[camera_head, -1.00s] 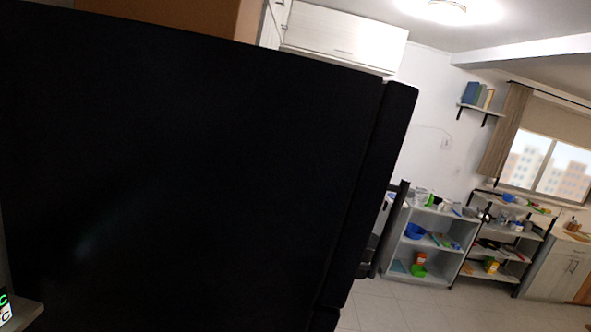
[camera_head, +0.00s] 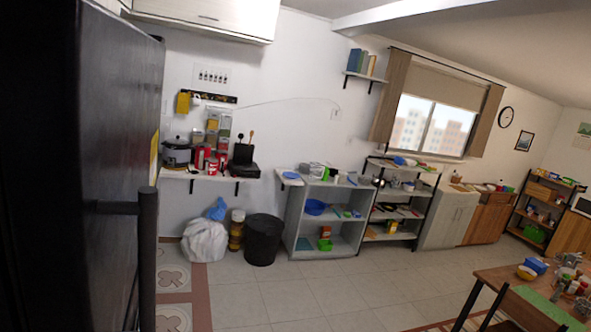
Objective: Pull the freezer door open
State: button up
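The tall black freezer fills the left side of the view, close by. Its dark side is at the far left edge, and its front door (camera_head: 110,120) is seen at a steep angle. A vertical black bar handle (camera_head: 147,250) stands out from the door on a short bracket, low in the view, and its lower end runs out of the picture. No gap along the door shows. My gripper is not in view, so its fingers and anything in them cannot be seen.
The tiled floor (camera_head: 290,295) right of the freezer is clear. Behind it are a black bin (camera_head: 263,240), a white bag (camera_head: 204,241), a grey shelf unit (camera_head: 292,222) and a wall shelf (camera_head: 207,176). A wooden table (camera_head: 500,275) and dark chair (camera_head: 515,308) stand at lower right.

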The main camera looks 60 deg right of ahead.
aim_at(81, 85)
jog(key=i+l+z, duration=0.1)
jog(key=i+z, duration=0.15)
jog(key=z, duration=0.15)
jog(key=i+z, duration=0.35)
jog(key=k+z, duration=0.25)
jog(key=i+z, duration=0.2)
jog(key=i+j, duration=0.05)
